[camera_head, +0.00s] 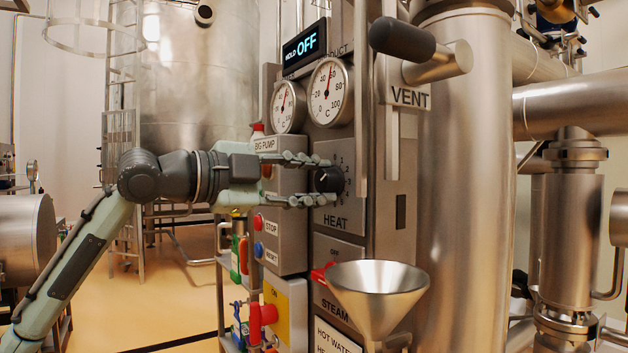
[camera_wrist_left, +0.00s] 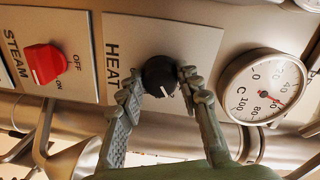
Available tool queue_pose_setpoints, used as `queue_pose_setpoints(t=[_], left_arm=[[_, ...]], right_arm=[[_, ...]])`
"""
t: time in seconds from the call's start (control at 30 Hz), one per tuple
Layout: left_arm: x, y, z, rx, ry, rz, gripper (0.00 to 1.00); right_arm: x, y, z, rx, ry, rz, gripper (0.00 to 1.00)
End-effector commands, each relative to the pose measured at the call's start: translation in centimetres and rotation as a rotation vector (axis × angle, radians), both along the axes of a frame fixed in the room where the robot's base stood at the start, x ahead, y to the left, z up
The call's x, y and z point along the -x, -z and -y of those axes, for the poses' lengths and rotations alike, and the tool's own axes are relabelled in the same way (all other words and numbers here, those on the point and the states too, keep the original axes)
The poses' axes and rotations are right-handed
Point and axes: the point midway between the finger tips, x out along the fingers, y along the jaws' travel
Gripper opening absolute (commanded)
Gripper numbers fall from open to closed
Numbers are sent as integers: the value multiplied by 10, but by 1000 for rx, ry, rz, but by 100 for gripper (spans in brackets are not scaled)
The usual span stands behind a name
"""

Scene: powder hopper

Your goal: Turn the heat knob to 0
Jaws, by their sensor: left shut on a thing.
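The heat knob (camera_head: 329,180) is a round black knob on a grey panel above the word HEAT. In the left wrist view, the black knob (camera_wrist_left: 158,72) shows a white mark near its lower edge. Small numerals stand right of the knob in the head view, partly hidden. My left gripper (camera_head: 325,181) reaches in from the left, with one finger above the knob and one below, shut on it. In the left wrist view, the gripper's fingers (camera_wrist_left: 160,82) lie on both sides of the knob. My right gripper is not in view.
Two round gauges (camera_head: 331,92) and an OFF display (camera_head: 306,45) sit above. A steel funnel (camera_head: 376,290) and the red steam knob (camera_head: 322,272) are below. A vent lever (camera_head: 402,40) juts out at upper right. STOP and RESET buttons (camera_head: 258,236) sit lower left.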

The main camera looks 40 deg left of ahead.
Motion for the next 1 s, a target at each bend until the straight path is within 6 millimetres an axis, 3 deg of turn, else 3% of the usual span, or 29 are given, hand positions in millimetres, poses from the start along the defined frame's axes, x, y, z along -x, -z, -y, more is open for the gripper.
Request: queue_pose_setpoints(t=[0.8, 1.0], left_arm=[[0, 2, 1, 691, 0, -286, 5], [0, 2, 1, 806, 0, -332, 5]], right_arm=[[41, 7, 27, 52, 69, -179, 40], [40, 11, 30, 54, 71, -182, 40]])
